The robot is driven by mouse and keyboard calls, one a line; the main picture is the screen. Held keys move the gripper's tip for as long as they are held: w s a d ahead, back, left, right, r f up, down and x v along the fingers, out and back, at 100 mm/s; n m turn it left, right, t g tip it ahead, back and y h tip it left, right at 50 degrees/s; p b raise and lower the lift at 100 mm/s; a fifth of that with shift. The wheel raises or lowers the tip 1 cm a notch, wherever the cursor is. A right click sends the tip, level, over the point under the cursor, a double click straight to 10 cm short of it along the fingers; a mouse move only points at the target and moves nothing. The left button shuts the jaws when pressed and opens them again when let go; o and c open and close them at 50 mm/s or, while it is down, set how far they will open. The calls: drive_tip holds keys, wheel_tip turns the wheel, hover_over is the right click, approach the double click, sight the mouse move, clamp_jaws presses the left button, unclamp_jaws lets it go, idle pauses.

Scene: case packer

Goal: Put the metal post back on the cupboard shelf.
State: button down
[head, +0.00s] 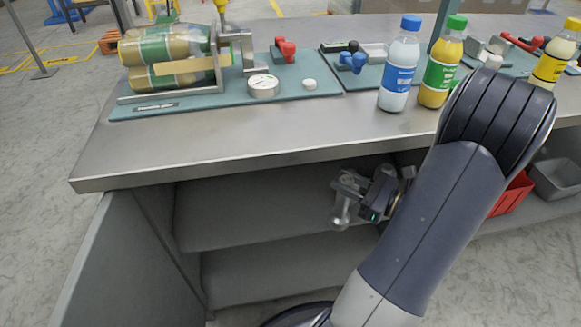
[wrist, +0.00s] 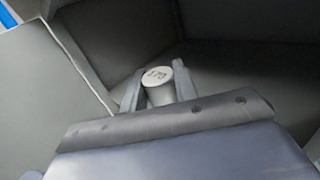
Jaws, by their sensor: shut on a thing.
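My gripper (head: 352,187) is in front of the open cupboard under the metal counter, near the upper shelf. It is shut on the metal post (head: 341,211), a short grey cylinder with a wider foot. In the wrist view the post (wrist: 158,76) shows its round marked top between my two fingers. The cupboard shelf (head: 240,214) runs behind and left of my gripper and looks bare where it shows. My arm hides the shelf's right part. I cannot tell whether the post touches the shelf.
The cupboard door (head: 85,270) stands open at the left. The counter's front edge (head: 250,159) overhangs the shelf. Bottles (head: 398,65) and fixtures on teal plates stand on the counter. A red bin (head: 512,194) and a grey bin (head: 557,178) sit at the right.

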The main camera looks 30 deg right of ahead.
drive_tip(key=f+b+x, duration=0.3)
drive_tip(key=b+x, duration=0.2)
drive_tip(key=x, duration=0.9)
drive_tip(key=shift+w+f, duration=0.25)
drive_tip(key=shift+w, duration=0.05)
drive_tip(key=shift+a, duration=0.1)
drive_tip(key=shift+f, duration=0.2)
drive_tip(key=c, duration=1.1)
unclamp_jaws()
drive_tip(key=shift+r, duration=0.1)
drive_tip(key=shift+p+v, duration=1.7)
drive_tip(key=shift+v, duration=4.35)
